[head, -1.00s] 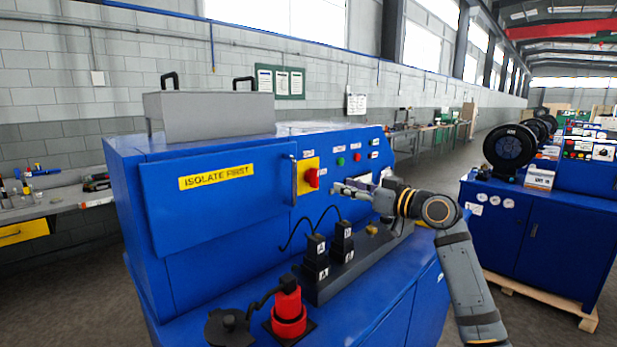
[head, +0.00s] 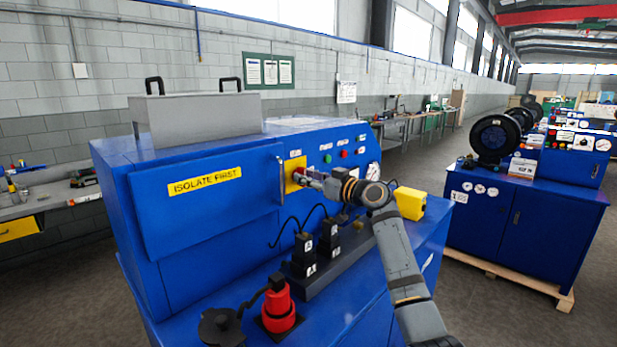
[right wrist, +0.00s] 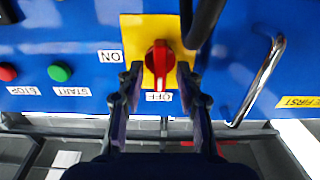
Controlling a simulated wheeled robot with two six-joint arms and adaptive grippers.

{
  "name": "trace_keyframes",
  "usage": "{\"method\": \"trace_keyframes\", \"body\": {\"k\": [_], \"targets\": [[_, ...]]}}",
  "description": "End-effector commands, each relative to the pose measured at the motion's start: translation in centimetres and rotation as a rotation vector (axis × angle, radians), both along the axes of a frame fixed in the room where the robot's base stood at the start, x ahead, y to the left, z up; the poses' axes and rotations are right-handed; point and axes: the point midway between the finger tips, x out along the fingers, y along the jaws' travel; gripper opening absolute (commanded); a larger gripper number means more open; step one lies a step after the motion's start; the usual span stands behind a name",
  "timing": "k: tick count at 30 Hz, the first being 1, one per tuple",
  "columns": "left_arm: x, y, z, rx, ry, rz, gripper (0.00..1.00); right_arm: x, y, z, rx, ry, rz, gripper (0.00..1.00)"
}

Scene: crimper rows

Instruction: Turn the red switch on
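The red switch (right wrist: 159,60) sits on a yellow plate (right wrist: 137,32) on the blue machine's panel. In the right wrist view, which is upside down, its handle lines up with the OFF label (right wrist: 159,97); the ON label (right wrist: 111,57) is to the side. My right gripper (right wrist: 159,72) is open, with one finger on each side of the handle and gaps showing. In the head view my right gripper (head: 306,177) is at the plate (head: 291,184) and hides part of the switch. My left gripper is not in view.
A metal handle (head: 281,180) stands out beside the plate. Green (right wrist: 60,71) and red (right wrist: 8,72) buttons are on the other side. Black plugs (head: 303,249), a red connector (head: 278,305) and a yellow box (head: 410,203) are on the bench below.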

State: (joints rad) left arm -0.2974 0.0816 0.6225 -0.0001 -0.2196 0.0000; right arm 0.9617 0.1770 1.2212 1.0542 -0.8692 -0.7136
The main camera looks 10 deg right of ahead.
Motion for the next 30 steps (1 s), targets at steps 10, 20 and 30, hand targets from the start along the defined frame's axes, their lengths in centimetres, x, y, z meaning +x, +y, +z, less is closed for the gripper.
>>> {"method": "trace_keyframes", "body": {"k": [10,20,30], "targets": [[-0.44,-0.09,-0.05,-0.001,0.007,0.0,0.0,-0.02,-0.04,-0.01,-0.001,0.001,0.0,0.0],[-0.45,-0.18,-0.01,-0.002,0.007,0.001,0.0,-0.01,-0.07,-0.02,0.026,0.019,0.0,0.0],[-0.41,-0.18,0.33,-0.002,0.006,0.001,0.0,0.06,-0.19,0.01,0.208,0.14,0.0,0.0]]}}
